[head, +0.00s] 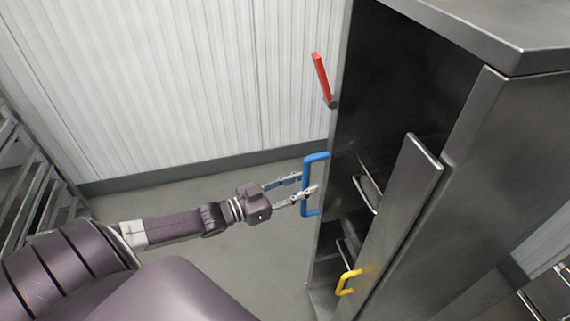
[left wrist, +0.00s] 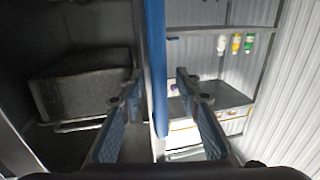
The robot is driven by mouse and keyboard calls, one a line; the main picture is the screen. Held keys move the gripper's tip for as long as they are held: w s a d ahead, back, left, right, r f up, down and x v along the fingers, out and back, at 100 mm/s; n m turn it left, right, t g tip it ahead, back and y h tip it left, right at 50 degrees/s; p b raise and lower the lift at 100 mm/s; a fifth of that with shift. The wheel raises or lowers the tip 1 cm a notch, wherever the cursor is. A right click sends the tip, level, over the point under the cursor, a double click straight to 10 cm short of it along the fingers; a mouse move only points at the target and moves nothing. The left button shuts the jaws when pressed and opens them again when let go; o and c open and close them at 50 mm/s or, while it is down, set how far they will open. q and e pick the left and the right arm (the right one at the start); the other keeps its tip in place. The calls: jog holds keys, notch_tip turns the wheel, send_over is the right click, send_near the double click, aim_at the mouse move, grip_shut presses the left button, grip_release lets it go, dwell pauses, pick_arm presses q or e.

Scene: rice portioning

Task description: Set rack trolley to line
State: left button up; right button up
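A tall steel unit (head: 480,160), which may be the rack trolley, stands at the right in the head view with its near side open. A blue handle (head: 307,180) is fixed to its left edge. My left gripper (head: 308,184) is at this handle with its fingers apart. In the left wrist view the blue handle (left wrist: 156,65) runs upright between the two fingertips (left wrist: 160,77), with small gaps visible on both sides. A dark tray or pan (left wrist: 80,85) sits inside the unit. My right gripper is not in view.
A red lever (head: 321,78) is above the blue handle and a yellow handle (head: 346,281) is low on the unit. A metal rack (head: 18,160) stands at the far left. The grey floor (head: 215,265) between is clear, up to a white ribbed wall (head: 180,80).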

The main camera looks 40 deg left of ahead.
pick_arm(q)
jog(key=v, duration=1.1)
jog(key=shift+s, duration=0.2)
jog(key=shift+a, duration=0.1)
jog(key=s+a+f+n+g+y, duration=0.1)
jog(key=s+a+f+y, duration=0.15)
jog(key=f, duration=0.55)
jog(key=s+a+f+n+g+y, duration=0.1)
jog(key=a+f+y, duration=0.15)
jog(key=f, duration=0.55)
jog(key=s+a+f+n+g+y, duration=0.1)
jog(key=s+a+f+y, duration=0.15)
jog(key=f, duration=0.55)
jog(key=s+f+g, duration=0.3)
jog(key=s+f, duration=0.3)
jog(key=f, duration=0.5)
jog(key=s+d+f+g, duration=0.4)
jog(key=s+d+f, duration=0.5)
jog(key=s+d, duration=0.1)
jog(key=s+d+f+g, duration=0.5)
jog(key=s+d+f, duration=0.3)
jog(key=s, duration=0.5)
jog(key=shift+s+d+f+y+b, duration=0.2)
jog(key=shift+d+f+y+b, duration=0.2)
jog(key=shift+d, duration=0.45)
